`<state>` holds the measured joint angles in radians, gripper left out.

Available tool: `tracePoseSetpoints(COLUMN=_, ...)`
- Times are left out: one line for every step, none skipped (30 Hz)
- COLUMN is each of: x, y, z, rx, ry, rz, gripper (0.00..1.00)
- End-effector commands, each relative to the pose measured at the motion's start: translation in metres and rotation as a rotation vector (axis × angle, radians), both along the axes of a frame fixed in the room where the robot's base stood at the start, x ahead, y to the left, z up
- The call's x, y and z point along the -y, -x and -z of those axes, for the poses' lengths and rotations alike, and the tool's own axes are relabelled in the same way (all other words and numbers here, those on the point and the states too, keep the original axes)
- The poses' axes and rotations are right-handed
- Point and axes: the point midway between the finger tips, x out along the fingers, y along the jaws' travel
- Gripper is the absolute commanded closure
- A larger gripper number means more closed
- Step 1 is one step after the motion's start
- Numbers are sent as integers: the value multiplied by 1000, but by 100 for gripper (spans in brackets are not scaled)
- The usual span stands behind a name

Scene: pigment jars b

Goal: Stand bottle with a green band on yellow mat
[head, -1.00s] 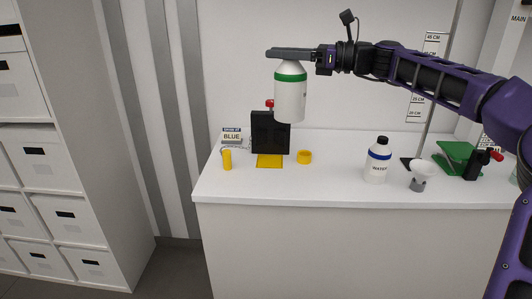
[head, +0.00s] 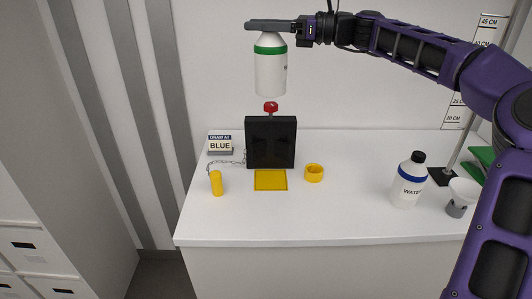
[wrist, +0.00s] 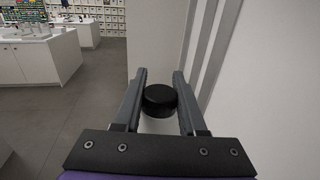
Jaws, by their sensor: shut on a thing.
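A white bottle with a green band (head: 270,70) hangs upright in my gripper (head: 270,25), high above the counter. In the wrist view, my gripper (wrist: 160,80) has its two fingers on either side of the bottle's black cap (wrist: 160,98). The yellow mat (head: 271,180) is a small square lying on the counter, in front of a black block. The bottle is above and behind the mat in the head view, apart from it. Nothing stands on the mat.
The black block (head: 271,143) with a red knob stands directly behind the mat. A yellow cylinder (head: 216,183) on a chain is at left, a yellow ring (head: 314,173) at right. A blue-banded bottle (head: 408,182) and white funnel (head: 462,197) stand further right. A sign reads BLUE (head: 220,144).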

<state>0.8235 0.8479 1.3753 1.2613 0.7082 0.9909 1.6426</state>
Motion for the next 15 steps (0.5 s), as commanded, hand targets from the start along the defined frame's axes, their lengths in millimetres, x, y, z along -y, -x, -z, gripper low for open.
tracePoseSetpoints(x=0, y=0, z=0, rx=0, ry=0, rz=0, gripper=100)
tracePoseSetpoints(x=0, y=0, z=1, rx=0, ry=0, rz=0, gripper=100)
tracePoseSetpoints(x=0, y=0, z=3, rx=-1, ry=0, rz=0, gripper=100)
tracePoseSetpoints(x=0, y=0, z=6, rx=-2, ry=0, rz=0, gripper=100)
tracePoseSetpoints(x=0, y=0, z=10, rx=-2, ry=0, rz=-1, gripper=100)
tracePoseSetpoints(x=0, y=0, z=18, rx=-3, ry=-1, rz=-1, gripper=100)
tracePoseSetpoints(x=1, y=0, z=25, rx=-3, ry=-1, rz=0, gripper=100)
tracePoseSetpoints(x=1, y=0, z=33, rx=-5, ry=-2, rz=-1, gripper=100)
tracePoseSetpoints(x=1, y=0, z=43, rx=-5, ry=-3, rz=-1, gripper=100)
tracePoseSetpoints(x=1, y=0, z=51, rx=-6, ry=-3, rz=-1, gripper=100)
tracePoseSetpoints(x=1, y=0, z=60, rx=-6, ry=-3, rz=-1, gripper=100)
tracePoseSetpoints(x=1, y=0, z=71, rx=-5, ry=-3, rz=-2, gripper=100)
tracePoseSetpoints(x=1, y=0, z=79, rx=-4, ry=-4, rz=-1, gripper=100)
tracePoseSetpoints(x=1, y=0, z=87, rx=-5, ry=-4, rz=-1, gripper=100)
tracePoseSetpoints(x=0, y=0, z=97, rx=-4, ry=-4, rz=-2, gripper=100)
